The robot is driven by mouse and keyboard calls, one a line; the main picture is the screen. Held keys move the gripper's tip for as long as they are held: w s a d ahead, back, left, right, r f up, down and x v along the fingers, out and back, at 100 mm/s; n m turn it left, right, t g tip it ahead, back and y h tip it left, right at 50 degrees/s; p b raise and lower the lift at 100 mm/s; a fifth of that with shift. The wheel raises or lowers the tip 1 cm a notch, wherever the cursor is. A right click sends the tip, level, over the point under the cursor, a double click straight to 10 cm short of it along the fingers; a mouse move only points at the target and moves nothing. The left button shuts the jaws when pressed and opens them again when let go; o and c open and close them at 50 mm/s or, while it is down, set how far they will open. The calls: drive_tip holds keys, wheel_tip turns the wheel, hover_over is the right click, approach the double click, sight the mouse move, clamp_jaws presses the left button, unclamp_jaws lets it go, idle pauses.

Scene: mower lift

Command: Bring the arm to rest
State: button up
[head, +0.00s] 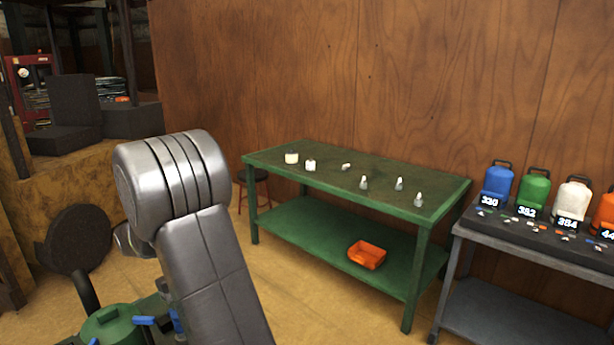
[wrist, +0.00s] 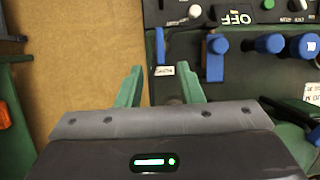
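My arm rises in the foreground of the head view as a thick grey link and rounded joint, bent at the top. My gripper does not show clearly there. In the wrist view my gripper (wrist: 162,87) has its two green fingers spread apart. I see nothing held between them. A small white label (wrist: 164,71) shows between the fingertips, on the edge of a dark control panel (wrist: 176,14). The panel carries blue levers (wrist: 217,45) and an OFF label (wrist: 233,19). I cannot tell how far the fingertips are from it.
A green table (head: 394,176) with small white and grey items stands at the back wall; an orange bin (head: 367,255) sits on its lower shelf. A grey table (head: 560,258) at right holds coloured canisters. Blue-handled green equipment (head: 112,326) is at lower left. Floor before the green table is clear.

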drive_tip(key=x, duration=1)
drive_tip(key=shift+s+d+f+p, duration=0.1)
drive_tip(key=shift+f+p, duration=0.1)
drive_tip(key=shift+p, duration=0.15)
drive_tip(key=b+v, duration=0.1)
drive_tip(key=v, duration=1.3)
drive_tip(key=p+x, duration=0.1)
drive_tip(key=x, duration=1.3)
drive_tip(key=shift+r+m, duration=0.1)
drive_tip(key=shift+m, duration=0.4)
drive_tip(key=m+g+y+p, duration=0.1)
drive_tip(key=m, duration=0.1)
drive_tip(key=shift+m, duration=0.3)
drive_tip(key=m+y+p, duration=0.1)
drive_tip(key=m, duration=0.2)
drive_tip(key=shift+m+g, duration=0.3)
